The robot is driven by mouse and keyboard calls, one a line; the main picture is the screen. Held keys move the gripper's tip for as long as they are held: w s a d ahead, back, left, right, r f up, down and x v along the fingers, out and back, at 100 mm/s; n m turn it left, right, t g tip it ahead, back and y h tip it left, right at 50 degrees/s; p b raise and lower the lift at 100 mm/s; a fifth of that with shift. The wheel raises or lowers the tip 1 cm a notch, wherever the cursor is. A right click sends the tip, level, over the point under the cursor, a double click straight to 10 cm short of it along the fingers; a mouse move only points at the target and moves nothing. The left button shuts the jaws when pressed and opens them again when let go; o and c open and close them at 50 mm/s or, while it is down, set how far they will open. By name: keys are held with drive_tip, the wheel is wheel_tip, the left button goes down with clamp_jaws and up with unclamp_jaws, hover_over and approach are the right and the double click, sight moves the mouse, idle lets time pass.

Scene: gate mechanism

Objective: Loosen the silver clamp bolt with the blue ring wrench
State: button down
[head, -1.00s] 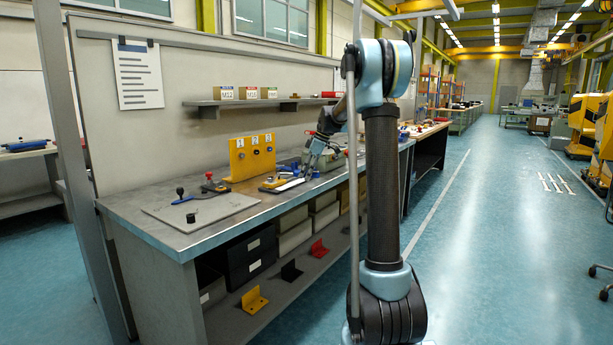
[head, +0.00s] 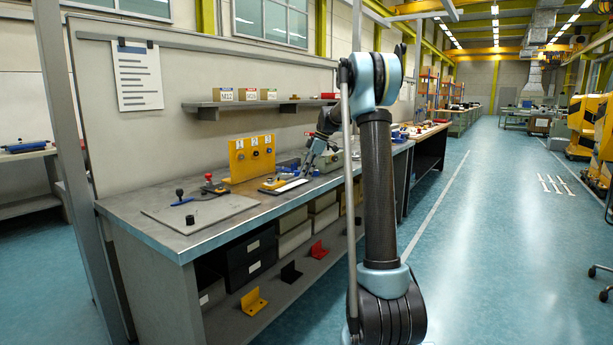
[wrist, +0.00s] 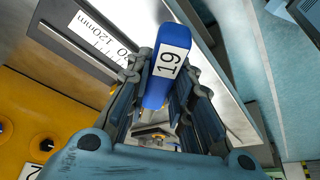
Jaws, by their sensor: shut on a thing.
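My gripper (head: 306,172) is low over the bench, right of the yellow numbered board. In the wrist view my gripper (wrist: 160,112) has its fingers on both sides of a blue wrench (wrist: 165,62) marked 19 and is shut on it. The wrench's blue handle points up in that picture. Its ring end is not clear there. I cannot make out the silver clamp bolt in either view. A small metallic shape (wrist: 153,134) shows between the fingers, but I cannot tell what it is.
The yellow board (head: 250,157) carries numbers 1, 2 and 3 and stands on the workbench (head: 228,233). A grey plate (head: 200,213) with a black knob lies at the front left. A shelf (head: 259,104) with small boxes is on the wall.

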drive_tip(key=shift+s+a+r, duration=0.1)
drive_tip(key=shift+s+r, duration=0.5)
drive_tip(key=shift+w, duration=0.1)
drive_tip(key=shift+r, duration=3.05)
drive_tip(key=shift+w+f, duration=0.2)
drive_tip(key=shift+f, duration=0.55)
drive_tip(key=shift+w+f, duration=0.2)
drive_tip(key=shift+f, duration=0.55)
drive_tip(key=shift+w+f, duration=0.2)
drive_tip(key=shift+f, duration=0.55)
